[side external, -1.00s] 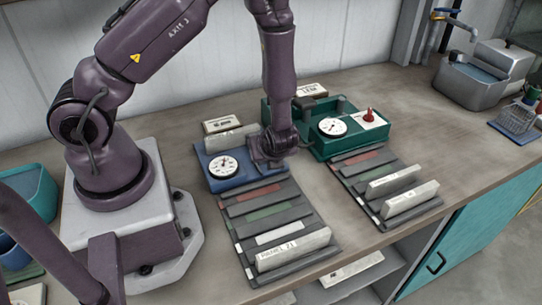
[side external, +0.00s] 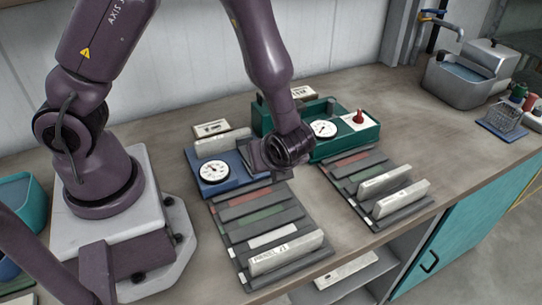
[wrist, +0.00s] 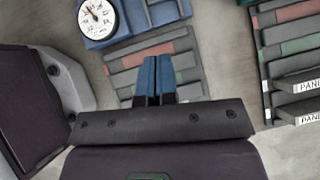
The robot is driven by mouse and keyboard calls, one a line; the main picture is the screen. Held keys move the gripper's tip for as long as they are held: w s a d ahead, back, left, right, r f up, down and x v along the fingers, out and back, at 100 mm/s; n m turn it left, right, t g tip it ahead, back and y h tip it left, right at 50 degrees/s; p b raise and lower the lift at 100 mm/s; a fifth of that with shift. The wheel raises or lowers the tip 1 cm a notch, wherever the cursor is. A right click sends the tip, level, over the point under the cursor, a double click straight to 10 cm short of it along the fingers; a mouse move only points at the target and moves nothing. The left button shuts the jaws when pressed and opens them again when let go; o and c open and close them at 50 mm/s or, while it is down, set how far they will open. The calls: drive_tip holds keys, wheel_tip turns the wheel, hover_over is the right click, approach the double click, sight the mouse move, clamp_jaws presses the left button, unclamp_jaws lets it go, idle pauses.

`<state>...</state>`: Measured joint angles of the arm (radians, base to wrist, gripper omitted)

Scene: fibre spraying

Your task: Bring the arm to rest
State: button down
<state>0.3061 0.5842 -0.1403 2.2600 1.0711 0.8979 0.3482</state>
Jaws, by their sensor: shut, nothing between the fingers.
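My gripper (wrist: 158,65) is shut and empty; its two blue fingers lie side by side in the wrist view. The fingertips are hidden there. In the wrist view the fingers show over the dark rack (wrist: 187,45), which has red and green strips. I cannot tell their height above it.
A pale panel (side external: 285,254) stands in the left rack's front. The right rack (side external: 345,163) holds two pale panels (side external: 385,182). A green box (side external: 345,150) with gauge and red knob stands behind it. Bench between is clear.

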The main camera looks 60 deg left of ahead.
drive_tip(key=s+a+r+n+t+h, duration=0.1)
drive_tip(key=s+r+n+h, duration=0.3)
drive_tip(key=r+n, duration=0.6)
drive_tip(key=s+r+n+t+h, duration=0.3)
drive_tip(key=r+n, duration=0.6)
drive_tip(key=r, duration=0.4)
drive_tip(key=s+h, duration=0.1)
drive_tip(key=s, duration=0.1)
drive_tip(key=shift+s+a+r+n, duration=0.15)
drive_tip(key=shift+s+a+n, duration=0.15)
drive_tip(key=shift+a+n, duration=0.1)
